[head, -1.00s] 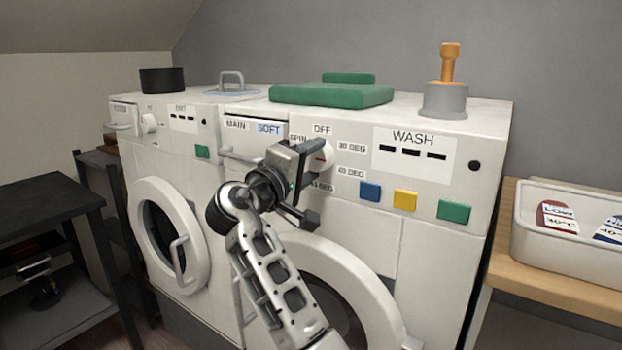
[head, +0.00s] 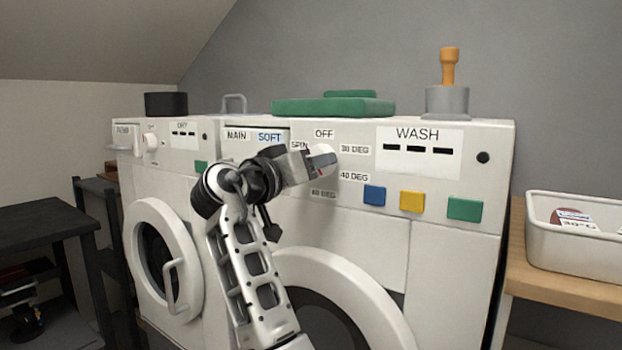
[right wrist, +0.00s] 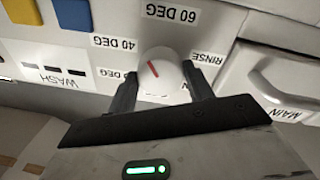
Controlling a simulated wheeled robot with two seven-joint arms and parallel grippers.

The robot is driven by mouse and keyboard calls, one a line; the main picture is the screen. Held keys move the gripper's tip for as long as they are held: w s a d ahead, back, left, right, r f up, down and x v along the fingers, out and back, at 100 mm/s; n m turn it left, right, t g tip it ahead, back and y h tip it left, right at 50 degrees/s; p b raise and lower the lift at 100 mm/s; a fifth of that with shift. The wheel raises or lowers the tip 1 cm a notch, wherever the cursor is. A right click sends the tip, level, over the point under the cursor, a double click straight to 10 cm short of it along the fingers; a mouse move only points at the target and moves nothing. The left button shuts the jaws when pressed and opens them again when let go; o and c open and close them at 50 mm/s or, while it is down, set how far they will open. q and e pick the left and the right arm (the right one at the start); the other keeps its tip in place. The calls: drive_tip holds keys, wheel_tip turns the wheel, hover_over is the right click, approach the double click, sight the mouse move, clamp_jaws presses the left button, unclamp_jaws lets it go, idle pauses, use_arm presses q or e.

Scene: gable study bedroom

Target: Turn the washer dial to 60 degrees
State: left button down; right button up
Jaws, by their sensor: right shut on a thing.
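The white washer (head: 455,150) carries a WASH panel and a round white dial (right wrist: 164,68) with a red mark. In the right wrist view, which sees the panel upside down, my right gripper (right wrist: 160,84) has one dark finger on each side of the dial and is shut on it. The red mark slants up and left there, between the 40 DEG label (right wrist: 114,43) and the 60 DEG label (right wrist: 173,13). In the head view the gripper (head: 308,163) partly hides the dial. My left gripper is not in view.
Blue (head: 375,195), yellow (head: 411,201) and green (head: 465,209) buttons sit right of the dial. The MAIN/SOFT drawer (head: 240,147) is to its left. A pale tray (head: 570,255) stands on a wooden shelf at right.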

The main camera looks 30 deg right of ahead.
use_arm(q)
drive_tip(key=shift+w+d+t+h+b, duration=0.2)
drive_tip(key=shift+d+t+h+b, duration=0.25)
drive_tip(key=shift+b, duration=0.75)
use_arm(e)
drive_tip(key=shift+w+m, duration=0.1)
drive_tip(key=shift+m, duration=3.3)
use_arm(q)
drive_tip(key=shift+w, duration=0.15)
use_arm(e)
drive_tip(key=o, duration=1)
drive_tip(key=shift+c, duration=0.2)
use_arm(q)
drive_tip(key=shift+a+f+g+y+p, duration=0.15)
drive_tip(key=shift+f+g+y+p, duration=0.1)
drive_tip(key=shift+p, duration=0.15)
use_arm(e)
drive_tip(key=v, duration=1.6)
drive_tip(key=shift+r, duration=0.4)
drive_tip(key=shift+w+a, duration=0.1)
drive_tip(key=shift+w, duration=0.05)
